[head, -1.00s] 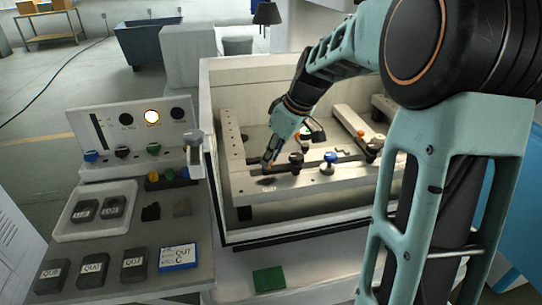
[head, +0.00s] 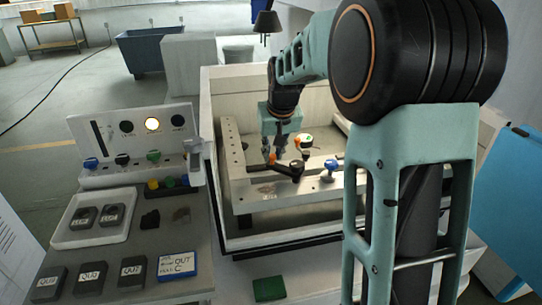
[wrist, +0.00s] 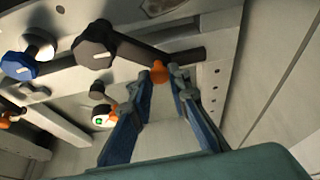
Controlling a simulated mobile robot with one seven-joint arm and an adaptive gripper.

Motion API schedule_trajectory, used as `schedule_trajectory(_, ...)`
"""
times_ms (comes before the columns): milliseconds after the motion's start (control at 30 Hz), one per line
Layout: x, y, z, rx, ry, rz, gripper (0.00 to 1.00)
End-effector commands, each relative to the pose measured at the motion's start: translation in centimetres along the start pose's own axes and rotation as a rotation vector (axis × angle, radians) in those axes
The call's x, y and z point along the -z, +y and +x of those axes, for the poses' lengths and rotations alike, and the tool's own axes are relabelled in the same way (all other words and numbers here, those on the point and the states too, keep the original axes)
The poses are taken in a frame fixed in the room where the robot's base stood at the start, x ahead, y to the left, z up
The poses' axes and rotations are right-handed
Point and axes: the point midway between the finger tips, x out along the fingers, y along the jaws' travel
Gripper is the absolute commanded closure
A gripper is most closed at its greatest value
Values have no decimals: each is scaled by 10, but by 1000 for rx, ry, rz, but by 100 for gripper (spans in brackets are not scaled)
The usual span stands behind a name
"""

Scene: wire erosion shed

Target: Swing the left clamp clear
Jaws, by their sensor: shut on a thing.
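The left clamp (head: 291,172) is a dark bar with a black pivot knob (wrist: 93,45). It lies over the pale front rail of the machine bed and points left in the head view. An orange knob (wrist: 158,71) stands out from the bar; it also shows in the head view (head: 272,158). My gripper (wrist: 167,78) has its fingers either side of this knob and is shut on it. In the head view my gripper (head: 276,151) comes down from above, partly hiding the bed behind.
A blue knob (head: 331,164) stands on the rail right of the clamp. A round white piece with orange and green (head: 305,140) lies behind. The tank's front wall (head: 280,238) bounds the bed. A control panel (head: 133,145) and tray (head: 75,235) stand left.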

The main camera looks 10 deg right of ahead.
Motion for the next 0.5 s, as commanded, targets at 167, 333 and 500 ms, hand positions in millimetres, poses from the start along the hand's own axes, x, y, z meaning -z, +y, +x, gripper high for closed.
schedule_trajectory(167,9,8,4,-65,1,152,100)
schedule_trajectory(333,15,17,6,-127,1,300,100)
schedule_trajectory(500,20,27,8,-185,2,444,100)
